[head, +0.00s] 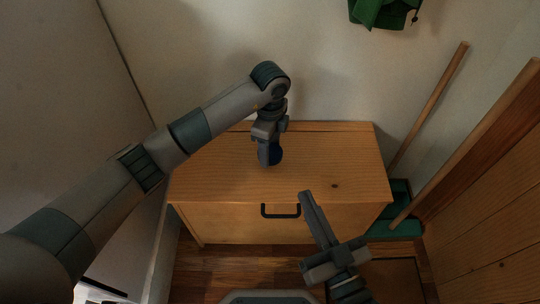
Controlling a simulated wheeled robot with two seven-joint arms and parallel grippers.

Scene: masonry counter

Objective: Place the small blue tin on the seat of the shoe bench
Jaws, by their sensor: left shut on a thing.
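The shoe bench (330,160) is a wooden box with a flat seat on top and a dark handle on its front, standing against the back wall. My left gripper (268,157) points down over the middle of the seat and is shut on the small blue tin (277,155). Only part of the tin shows beside the fingers. I cannot tell whether the tin touches the seat. My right gripper (308,200) is in front of the bench, near its front edge. Whether its fingers are apart is not clear.
A broom or dustpan handle (430,107) leans on the wall at the right, with a green base (398,195) beside the bench. A wooden panel (500,180) stands at far right. A green cloth item (380,12) hangs above. The right half of the seat is bare.

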